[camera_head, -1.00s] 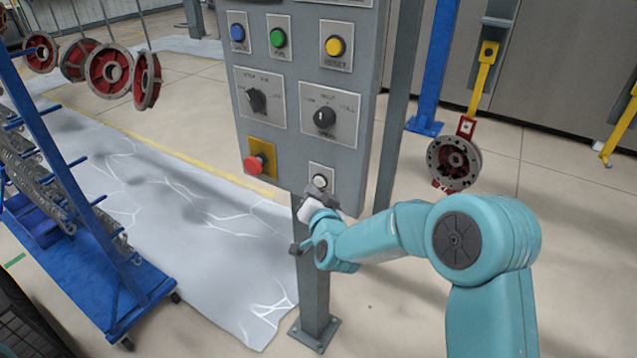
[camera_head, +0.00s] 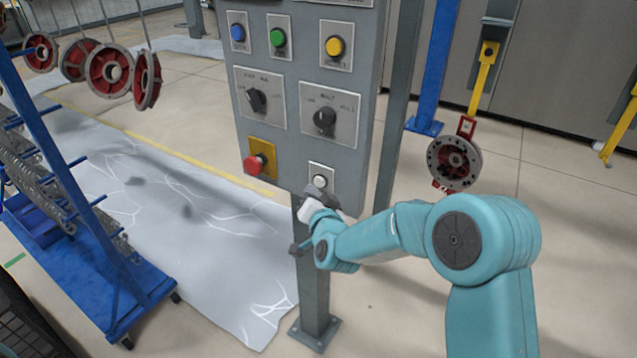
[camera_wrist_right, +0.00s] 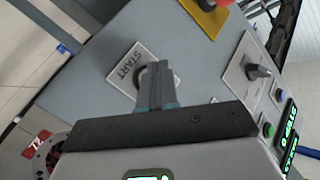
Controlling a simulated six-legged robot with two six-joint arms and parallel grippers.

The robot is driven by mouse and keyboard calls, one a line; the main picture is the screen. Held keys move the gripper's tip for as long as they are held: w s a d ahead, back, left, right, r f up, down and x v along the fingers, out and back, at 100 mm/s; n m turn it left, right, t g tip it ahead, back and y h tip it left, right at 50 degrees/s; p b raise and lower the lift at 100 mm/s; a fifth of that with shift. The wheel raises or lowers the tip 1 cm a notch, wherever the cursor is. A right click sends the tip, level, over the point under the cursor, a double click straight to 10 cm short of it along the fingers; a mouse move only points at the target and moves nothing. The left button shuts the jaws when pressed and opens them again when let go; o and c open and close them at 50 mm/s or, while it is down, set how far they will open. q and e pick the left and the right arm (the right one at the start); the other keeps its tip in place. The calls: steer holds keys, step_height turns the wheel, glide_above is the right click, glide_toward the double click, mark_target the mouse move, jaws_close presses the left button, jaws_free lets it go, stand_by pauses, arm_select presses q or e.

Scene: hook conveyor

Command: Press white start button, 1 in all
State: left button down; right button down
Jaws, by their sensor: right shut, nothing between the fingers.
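The white start button (camera_head: 320,181) sits on a small pale plate at the bottom right of the grey control panel (camera_head: 290,155). In the right wrist view its plate (camera_wrist_right: 125,62) reads START, and my fingers hide most of the button. My right gripper (camera_head: 312,191) is just below and in front of the button in the head view. In the right wrist view the shut, empty fingertips (camera_wrist_right: 157,68) overlap the button; I cannot tell whether they touch it. My left gripper is not in view.
A red button (camera_head: 256,163) on a yellow plate is left of the start button. Knobs and blue, green and yellow buttons are above. A post (camera_head: 315,270) stands below the panel. A blue rack (camera_head: 120,290) is on the left. A hanging wheel (camera_head: 453,163) is at right.

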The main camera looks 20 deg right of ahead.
steer(key=shift+w+d+b, duration=0.3)
steer(key=shift+d+b, duration=0.05)
steer(key=shift+b, duration=0.15)
stand_by(0.3)
steer(key=shift+w+d+b, duration=0.25)
steer(key=shift+d+b, duration=0.1)
stand_by(0.5)
stand_by(0.3)
steer(key=shift+s+a+b, duration=0.35)
steer(key=shift+s+a, duration=0.2)
steer(key=shift+a, duration=0.15)
